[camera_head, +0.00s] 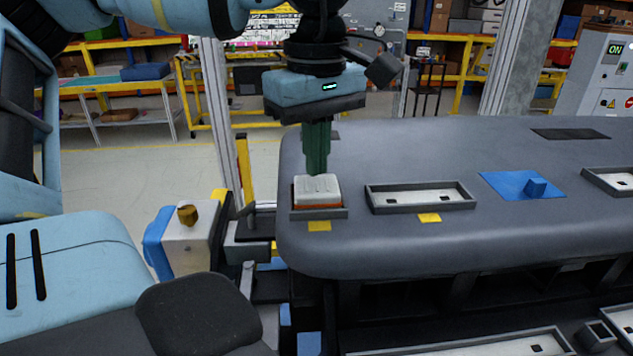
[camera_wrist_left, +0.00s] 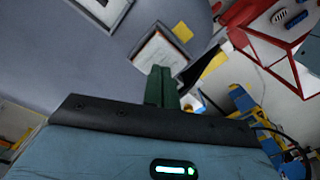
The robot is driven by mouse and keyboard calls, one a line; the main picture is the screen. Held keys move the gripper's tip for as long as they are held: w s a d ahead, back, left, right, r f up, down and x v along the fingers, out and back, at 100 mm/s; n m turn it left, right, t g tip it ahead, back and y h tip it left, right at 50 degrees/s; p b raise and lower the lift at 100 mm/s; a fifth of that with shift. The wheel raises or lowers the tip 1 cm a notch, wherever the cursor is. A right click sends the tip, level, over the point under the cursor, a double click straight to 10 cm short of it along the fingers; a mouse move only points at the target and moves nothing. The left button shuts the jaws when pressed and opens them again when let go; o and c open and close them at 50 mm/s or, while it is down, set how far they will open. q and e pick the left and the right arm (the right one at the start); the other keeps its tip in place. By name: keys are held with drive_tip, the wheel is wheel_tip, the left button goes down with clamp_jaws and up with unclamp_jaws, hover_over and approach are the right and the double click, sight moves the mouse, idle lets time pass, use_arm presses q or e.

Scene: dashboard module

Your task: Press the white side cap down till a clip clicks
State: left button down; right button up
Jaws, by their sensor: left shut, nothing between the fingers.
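The white side cap (camera_head: 317,188) sits in a dark frame at the left end of the grey dashboard module (camera_head: 400,245). A thin orange-red band shows under its front edge. My left gripper (camera_head: 317,173) points straight down with its green fingers together and empty, their tips at the top of the cap. I cannot tell whether the tips touch it. In the left wrist view the white cap (camera_wrist_left: 160,50) lies just beyond the green fingers (camera_wrist_left: 161,72), which hide part of it. My right gripper is not in view.
To the right on the dashboard are a rectangular tray-like recess (camera_head: 420,197), a blue pad with a small blue block (camera_head: 536,187) and another recess (camera_head: 612,181). Yellow tabs mark the front. A white and blue box (camera_head: 185,240) stands left of the dashboard.

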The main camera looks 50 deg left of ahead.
use_arm(q)
drive_tip(key=shift+f+b, duration=0.4)
drive_tip(key=shift+f, duration=0.4)
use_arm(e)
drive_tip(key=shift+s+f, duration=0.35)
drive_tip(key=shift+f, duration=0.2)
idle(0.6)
use_arm(q)
drive_tip(key=shift+f, duration=0.3)
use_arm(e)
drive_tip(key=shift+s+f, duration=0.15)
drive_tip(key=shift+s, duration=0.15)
use_arm(q)
drive_tip(key=shift+f, duration=0.1)
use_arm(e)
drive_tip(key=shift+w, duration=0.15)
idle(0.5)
use_arm(q)
drive_tip(key=shift+s+f+b, duration=0.1)
drive_tip(key=shift+b, duration=0.3)
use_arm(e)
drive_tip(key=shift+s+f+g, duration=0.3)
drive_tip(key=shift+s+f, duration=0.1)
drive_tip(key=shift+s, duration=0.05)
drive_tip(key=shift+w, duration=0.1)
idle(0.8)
